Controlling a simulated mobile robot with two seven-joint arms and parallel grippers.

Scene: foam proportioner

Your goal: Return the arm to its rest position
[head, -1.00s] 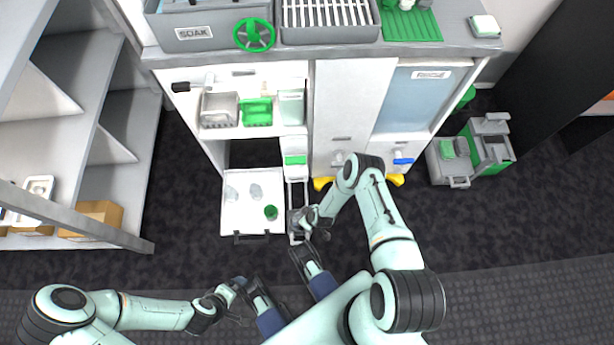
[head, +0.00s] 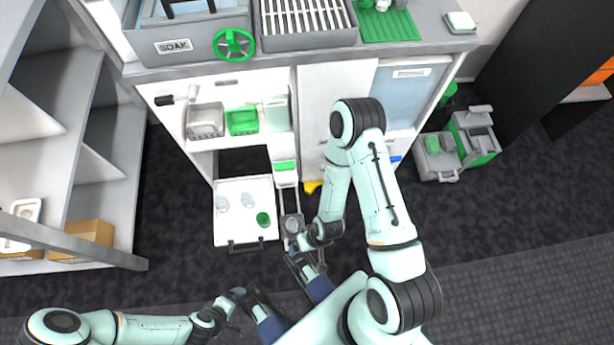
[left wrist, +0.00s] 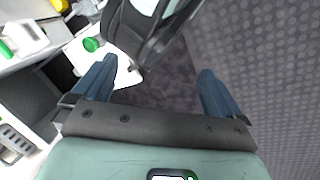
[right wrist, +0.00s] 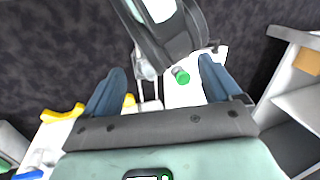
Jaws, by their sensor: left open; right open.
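My left gripper (head: 238,293) is at the lower left of the head view, over the dark floor and in front of the cabinet. Its blue fingers (left wrist: 158,92) are wide apart and empty in the left wrist view. My right arm (head: 372,185) is raised at the elbow and bent down, with the right gripper (head: 294,250) low near the front end of the narrow pull-out. The right gripper's fingers (right wrist: 158,88) are wide apart with nothing held between them. In the head view its fingertips are small and partly hidden by my own parts.
A wide white drawer (head: 232,232) stands open with clear items and a green piece (head: 262,219). A narrow pull-out (head: 287,200) beside it holds a round grey item (head: 292,224). Open shelves (head: 100,205) stand left. A grey-green box (head: 438,160) sits on the floor right.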

